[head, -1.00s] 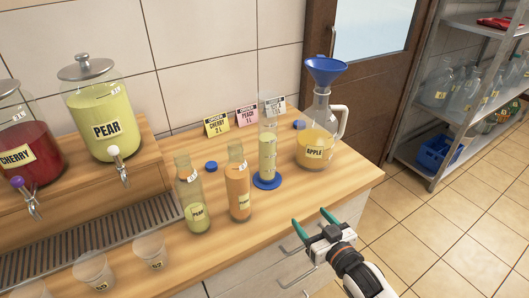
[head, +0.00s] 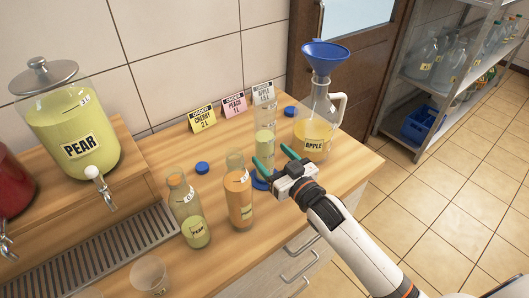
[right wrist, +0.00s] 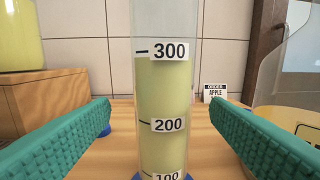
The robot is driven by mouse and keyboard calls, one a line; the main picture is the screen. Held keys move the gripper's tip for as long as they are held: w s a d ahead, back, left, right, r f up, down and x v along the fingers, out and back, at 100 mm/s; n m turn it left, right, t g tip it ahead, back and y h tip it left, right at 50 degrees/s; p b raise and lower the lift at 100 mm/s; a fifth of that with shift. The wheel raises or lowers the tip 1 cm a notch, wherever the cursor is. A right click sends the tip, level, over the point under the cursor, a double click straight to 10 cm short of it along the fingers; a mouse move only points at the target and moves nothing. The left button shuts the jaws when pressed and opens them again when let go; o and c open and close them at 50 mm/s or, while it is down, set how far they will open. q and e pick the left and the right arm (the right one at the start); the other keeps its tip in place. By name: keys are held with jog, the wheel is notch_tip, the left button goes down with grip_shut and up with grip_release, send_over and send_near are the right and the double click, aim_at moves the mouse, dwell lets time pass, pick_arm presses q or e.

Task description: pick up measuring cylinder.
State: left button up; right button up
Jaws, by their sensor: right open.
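The measuring cylinder (head: 265,142) stands upright on the wooden counter, with pale yellow-green liquid in it and a blue base. In the right wrist view the cylinder (right wrist: 164,100) fills the middle, its liquid up to about the 300 mark. My right gripper (head: 274,158) is open, with its green fingers pointing at the cylinder from the front right. In the right wrist view the two fingers (right wrist: 160,135) lie to either side of the cylinder, with clear gaps and no contact visible. The gripper hides part of the cylinder's lower end. My left gripper is not in view.
A pear bottle (head: 190,215) and an orange bottle (head: 239,195) stand left of the cylinder. An apple jug (head: 315,135) with a blue funnel (head: 325,57) stands close on its right. Order cards (head: 233,105) stand behind. A pear dispenser (head: 75,125) is at left.

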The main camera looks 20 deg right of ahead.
aim_at(263, 146)
jog(key=shift+x, duration=0.8)
jog(key=shift+w+p, duration=0.3)
jog(key=shift+w, duration=0.1)
jog(key=p+x, duration=0.1)
jog(key=x, duration=0.2)
jog(key=shift+w+f, duration=0.1)
jog(key=shift+f, duration=0.05)
jog(key=shift+w+a+f, duration=0.1)
jog(key=shift+w+f, duration=0.05)
jog(key=shift+w, duration=0.3)
jog(key=shift+s, duration=0.1)
jog(key=shift+c, duration=1.1)
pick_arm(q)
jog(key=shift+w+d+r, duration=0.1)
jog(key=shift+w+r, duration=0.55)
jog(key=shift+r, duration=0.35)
pick_arm(e)
jog(key=c, duration=1.1)
